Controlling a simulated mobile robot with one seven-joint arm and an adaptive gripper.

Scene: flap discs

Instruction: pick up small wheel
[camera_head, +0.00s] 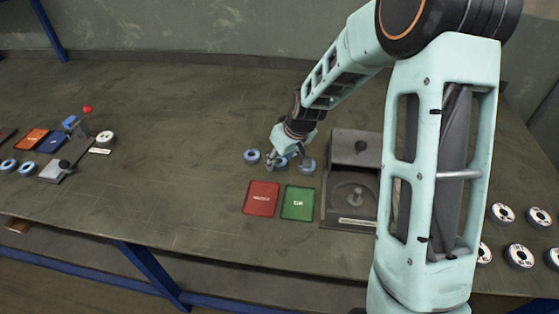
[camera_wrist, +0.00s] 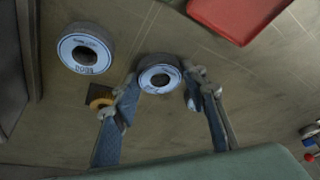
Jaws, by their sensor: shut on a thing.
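My gripper (camera_head: 283,157) is low over the table near its middle. In the wrist view its two fingers (camera_wrist: 160,88) stand on either side of a small grey wheel (camera_wrist: 159,74) with a white-and-blue face, and are shut on it. In the head view this wheel is largely hidden by the gripper. A second similar wheel (camera_wrist: 86,48) lies apart from the fingers; it also shows right of the gripper in the head view (camera_head: 307,166). Another wheel (camera_head: 252,156) lies just left of the gripper. I cannot tell whether the held wheel touches the table.
A red tray (camera_head: 262,198) and green tray (camera_head: 297,202) lie in front of the gripper. A grey fixture (camera_head: 349,147) stands to the right. A tan ring (camera_wrist: 101,102) shows near the left finger. More discs (camera_head: 518,256) lie far right.

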